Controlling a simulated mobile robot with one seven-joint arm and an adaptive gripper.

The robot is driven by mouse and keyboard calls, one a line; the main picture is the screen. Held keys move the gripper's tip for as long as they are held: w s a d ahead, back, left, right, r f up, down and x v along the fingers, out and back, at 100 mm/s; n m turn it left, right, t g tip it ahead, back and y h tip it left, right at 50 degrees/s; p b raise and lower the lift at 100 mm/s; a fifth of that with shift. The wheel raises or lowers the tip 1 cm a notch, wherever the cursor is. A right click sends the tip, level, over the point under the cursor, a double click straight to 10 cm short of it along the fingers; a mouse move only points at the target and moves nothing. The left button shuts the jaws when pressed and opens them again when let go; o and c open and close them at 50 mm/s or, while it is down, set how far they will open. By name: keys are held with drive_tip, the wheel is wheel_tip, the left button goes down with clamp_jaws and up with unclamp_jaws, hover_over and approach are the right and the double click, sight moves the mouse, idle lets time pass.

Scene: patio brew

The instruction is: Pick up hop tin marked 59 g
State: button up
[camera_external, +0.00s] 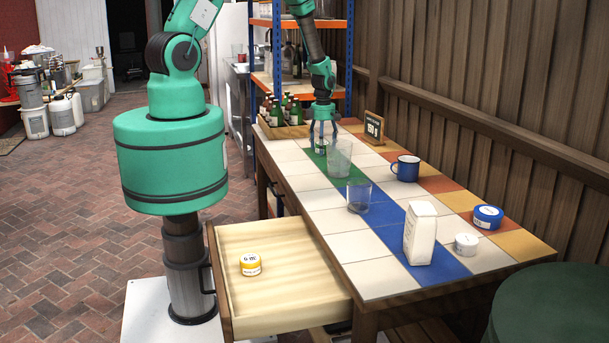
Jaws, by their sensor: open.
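Several small round tins with white lids are in view, and their labels are too small to read for sure. A green tin (320,148) stands at the far part of the tiled table. My gripper (323,141) points down over it, open, with its fingers around or just in front of the tin; I cannot tell if they touch it. A yellow tin (250,264) lies in the open drawer (285,313). A blue tin (488,217) sits near the table's right edge. A small white tub (466,244) stands left of it.
Close to my gripper are a clear glass (339,160), a crate of bottles (283,130) and a small sign (373,128). A second glass (358,196), a blue mug (405,168) and a white bag (420,233) stand nearer. The table's near-left tiles are clear.

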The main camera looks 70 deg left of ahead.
drive_tip(key=c, duration=1.3)
drive_tip(key=shift+r, duration=0.15)
drive_tip(key=shift+r, duration=0.4)
drive_tip(key=r, duration=0.2)
drive_tip(key=shift+s+d+r, duration=0.1)
drive_tip(key=shift+s+r, duration=0.1)
drive_tip(key=shift+r, duration=0.1)
drive_tip(key=s+d, duration=0.2)
drive_tip(key=s, duration=0.2)
drive_tip(key=s+d+r, duration=0.1)
drive_tip(key=s+d, duration=0.2)
drive_tip(key=s, duration=0.2)
drive_tip(key=s+d, duration=0.2)
drive_tip(key=s, duration=0.2)
drive_tip(key=shift+s+d+r, duration=0.15)
drive_tip(key=shift+s+d, duration=0.15)
